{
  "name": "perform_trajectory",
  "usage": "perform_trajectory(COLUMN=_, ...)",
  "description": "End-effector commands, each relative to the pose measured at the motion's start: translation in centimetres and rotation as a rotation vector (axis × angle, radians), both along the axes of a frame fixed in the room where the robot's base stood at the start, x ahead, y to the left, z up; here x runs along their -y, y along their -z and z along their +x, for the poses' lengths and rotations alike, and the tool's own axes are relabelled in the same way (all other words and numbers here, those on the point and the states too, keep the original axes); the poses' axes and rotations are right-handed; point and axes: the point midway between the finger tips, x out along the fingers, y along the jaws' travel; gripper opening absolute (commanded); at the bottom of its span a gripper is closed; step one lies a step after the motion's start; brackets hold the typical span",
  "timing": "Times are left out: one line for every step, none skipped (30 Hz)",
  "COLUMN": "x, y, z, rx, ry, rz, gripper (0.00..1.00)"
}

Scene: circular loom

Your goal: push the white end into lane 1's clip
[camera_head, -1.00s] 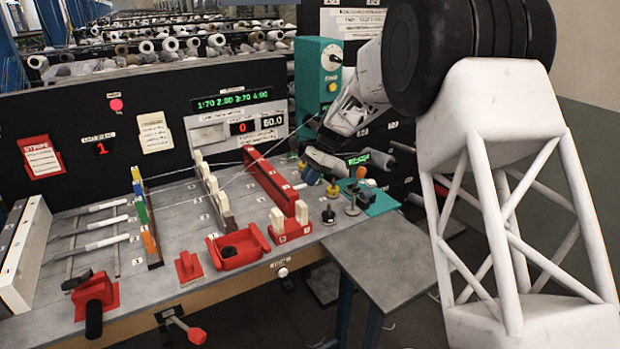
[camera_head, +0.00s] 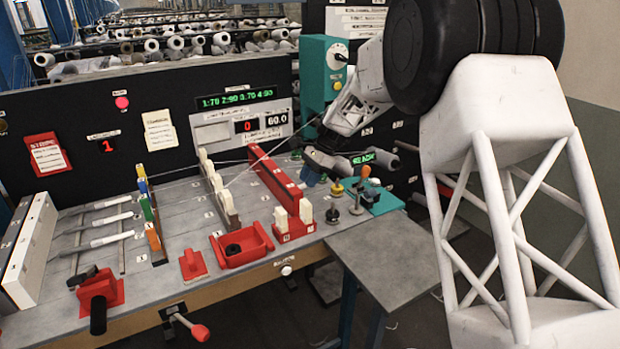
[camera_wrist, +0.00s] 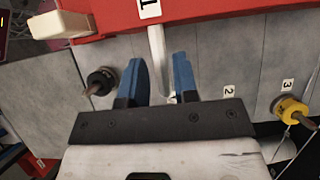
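In the wrist view a pale white end (camera_wrist: 158,50) comes out from the red bar (camera_wrist: 215,12) beside its "1" label and curves down between the two blue fingers of my gripper (camera_wrist: 158,72). The fingers stand apart on either side of the white end, with a visible gap; it may touch the right finger. Lane 1's clip cannot be picked out for certain.
A black knob (camera_wrist: 101,80) stands left of my fingers and a yellow knob (camera_wrist: 290,108) to the right. A white block (camera_wrist: 60,25) sits at the red edge. A red tray (camera_head: 240,244) is at the bench front. Thin strands cross above the bench.

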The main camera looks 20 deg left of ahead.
Motion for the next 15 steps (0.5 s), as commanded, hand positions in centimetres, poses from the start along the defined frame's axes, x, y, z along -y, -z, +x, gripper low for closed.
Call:
perform_trajectory(x=0.00, y=0.01, z=0.00, rx=0.000, ry=0.000, rz=0.000, gripper=0.36)
perform_trajectory(x=0.00, y=0.01, z=0.00, rx=0.000, ry=0.000, rz=0.000, gripper=0.40)
perform_trajectory(x=-0.01, y=-0.01, z=0.00, rx=0.000, ry=0.000, rz=0.000, gripper=0.43)
perform_trajectory(x=-0.01, y=-0.01, z=0.00, rx=0.000, ry=0.000, rz=0.000, gripper=0.43)
perform_trajectory(x=-0.01, y=-0.01, z=-0.01, rx=0.000, ry=0.000, rz=0.000, gripper=0.43)
perform_trajectory(x=-0.01, y=-0.01, z=0.00, rx=0.000, ry=0.000, rz=0.000, gripper=0.43)
perform_trajectory(x=-0.01, y=-0.01, z=0.00, rx=0.000, ry=0.000, rz=0.000, gripper=0.43)
perform_trajectory(x=-0.01, y=-0.01, z=0.00, rx=0.000, ry=0.000, rz=0.000, gripper=0.43)
perform_trajectory(x=-0.01, y=-0.01, z=-0.01, rx=0.000, ry=0.000, rz=0.000, gripper=0.43)
perform_trajectory(x=-0.01, y=-0.01, z=0.00, rx=0.000, ry=0.000, rz=0.000, gripper=0.43)
perform_trajectory(x=0.00, y=-0.03, z=0.01, rx=0.000, ry=0.000, rz=0.000, gripper=0.43)
perform_trajectory(x=0.02, y=-0.08, z=0.03, rx=0.000, ry=0.000, rz=0.000, gripper=0.43)
perform_trajectory(x=0.05, y=-0.15, z=0.06, rx=0.000, ry=0.000, rz=0.000, gripper=0.43)
perform_trajectory(x=0.08, y=-0.24, z=0.10, rx=0.000, ry=0.000, rz=0.000, gripper=0.43)
perform_trajectory(x=0.14, y=-0.39, z=0.17, rx=0.000, ry=0.000, rz=0.000, gripper=0.43)
